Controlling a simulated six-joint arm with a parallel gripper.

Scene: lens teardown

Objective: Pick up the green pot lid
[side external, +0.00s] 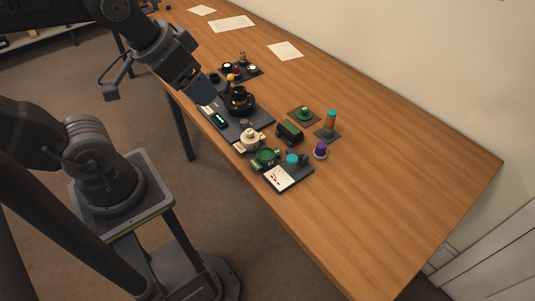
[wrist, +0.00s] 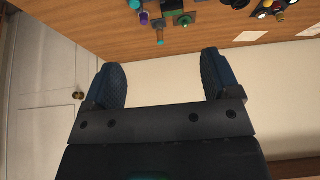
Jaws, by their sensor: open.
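A green round piece with a small knob, which looks like the green pot lid (side external: 305,114), lies on a small dark square pad at the middle right of the work area. It also shows at the top of the wrist view (wrist: 184,19). My gripper (side external: 205,98) is over the left side of the work area, apart from the lid. In the wrist view, its two dark blue fingers (wrist: 163,65) stand wide apart with nothing between them. A larger green round part (side external: 265,157) sits nearer the table's front edge.
A cylinder with a teal top (side external: 331,120) stands right of the lid, and a purple-topped piece (side external: 320,149) is nearer. A dark green block (side external: 289,132) lies left of the lid. A dark mat (side external: 247,131) holds a black lens part (side external: 240,101). The table's right side is clear.

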